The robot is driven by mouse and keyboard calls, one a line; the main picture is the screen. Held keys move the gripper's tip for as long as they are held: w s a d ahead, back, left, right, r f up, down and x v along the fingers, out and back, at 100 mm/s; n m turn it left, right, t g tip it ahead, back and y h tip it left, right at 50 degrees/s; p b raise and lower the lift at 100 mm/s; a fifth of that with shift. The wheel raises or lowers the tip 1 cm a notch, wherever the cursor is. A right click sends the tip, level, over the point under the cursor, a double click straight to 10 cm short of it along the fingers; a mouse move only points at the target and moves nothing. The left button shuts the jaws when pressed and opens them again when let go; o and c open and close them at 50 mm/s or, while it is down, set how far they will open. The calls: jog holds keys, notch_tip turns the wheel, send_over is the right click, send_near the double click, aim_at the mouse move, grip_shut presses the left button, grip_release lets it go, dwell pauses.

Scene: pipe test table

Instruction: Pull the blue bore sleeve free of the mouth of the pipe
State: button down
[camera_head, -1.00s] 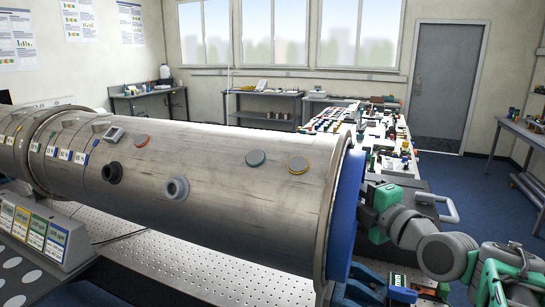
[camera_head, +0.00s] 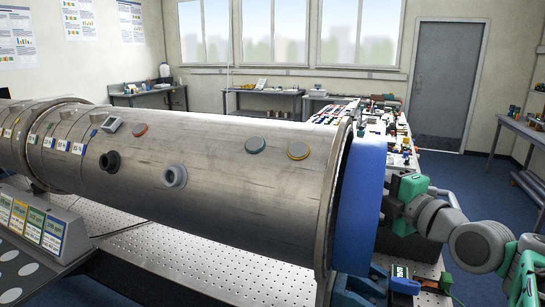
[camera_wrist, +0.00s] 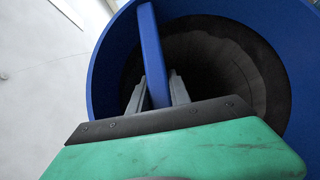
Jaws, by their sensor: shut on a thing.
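The blue bore sleeve (camera_head: 361,205) shows as a wide blue band at the right end of the large metal pipe (camera_head: 225,190). Part of it stands out past the pipe's flange; whether its inner end is still in the bore is hidden. In the wrist view the sleeve (camera_wrist: 108,68) is a blue ring with a flat blue bar (camera_wrist: 150,40) across its dark opening. My gripper (camera_wrist: 160,88) is shut on this bar, one finger on each side. In the head view my gripper (camera_head: 392,205) is at the sleeve's right side, its fingertips hidden.
A long table with many small parts (camera_head: 385,125) stands behind the pipe mouth. A perforated bench top (camera_head: 190,255) lies under the pipe. Small blue and green devices (camera_head: 400,283) sit below the mouth. A sloped panel (camera_head: 40,230) is at the left front. Blue floor is open at right.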

aim_at(372, 143)
jog(key=shift+r, duration=0.1)
jog(key=shift+r+p, duration=0.95)
jog(key=shift+r, duration=3)
jog(key=shift+s, duration=0.1)
